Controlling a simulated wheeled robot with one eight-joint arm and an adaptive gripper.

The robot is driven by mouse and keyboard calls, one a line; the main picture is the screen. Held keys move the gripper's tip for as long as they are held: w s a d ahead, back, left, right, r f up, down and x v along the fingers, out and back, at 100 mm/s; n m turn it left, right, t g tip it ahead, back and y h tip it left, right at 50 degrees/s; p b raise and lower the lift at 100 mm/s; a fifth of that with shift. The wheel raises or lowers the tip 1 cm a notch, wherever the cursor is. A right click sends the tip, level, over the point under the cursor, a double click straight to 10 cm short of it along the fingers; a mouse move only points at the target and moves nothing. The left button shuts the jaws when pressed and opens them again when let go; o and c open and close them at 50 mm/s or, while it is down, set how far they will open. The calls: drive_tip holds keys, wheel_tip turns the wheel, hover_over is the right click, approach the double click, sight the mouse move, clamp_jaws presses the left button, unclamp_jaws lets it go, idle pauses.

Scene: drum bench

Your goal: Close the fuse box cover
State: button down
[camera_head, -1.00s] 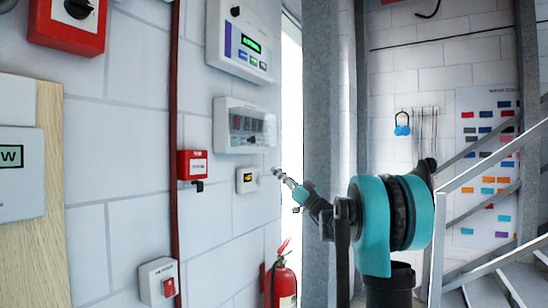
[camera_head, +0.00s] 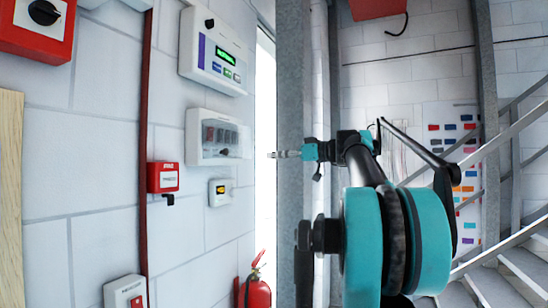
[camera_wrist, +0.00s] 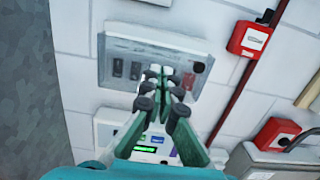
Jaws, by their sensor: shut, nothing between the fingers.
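The fuse box (camera_head: 196,137) is a white wall box with a row of dark fuses behind a clear cover. It hangs on the left wall below a panel with a green display. It also shows upside down in the wrist view (camera_wrist: 117,86). The clear cover appears to lie over the fuses, but I cannot tell whether it is fully shut. My gripper (camera_head: 273,155) is shut and empty, to the right of the box in the head view. In the wrist view its fingertips (camera_wrist: 160,74) overlap the box's middle and hide part of it; contact is unclear.
The display panel (camera_head: 213,52) is above the box and a small yellow-screen unit (camera_head: 220,193) below. A red call point (camera_head: 163,177) and red pipe (camera_head: 145,120) are left. A grey post (camera_head: 292,90) stands right; a fire extinguisher (camera_head: 256,293) is below.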

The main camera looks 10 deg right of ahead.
sight(233, 141)
drive_tip(key=x, duration=1.1)
drive_tip(key=shift+w+a+f, duration=0.25)
drive_tip(key=shift+w+a, duration=0.1)
drive_tip(key=shift+a, duration=0.2)
drive_tip(key=shift+f, duration=0.1)
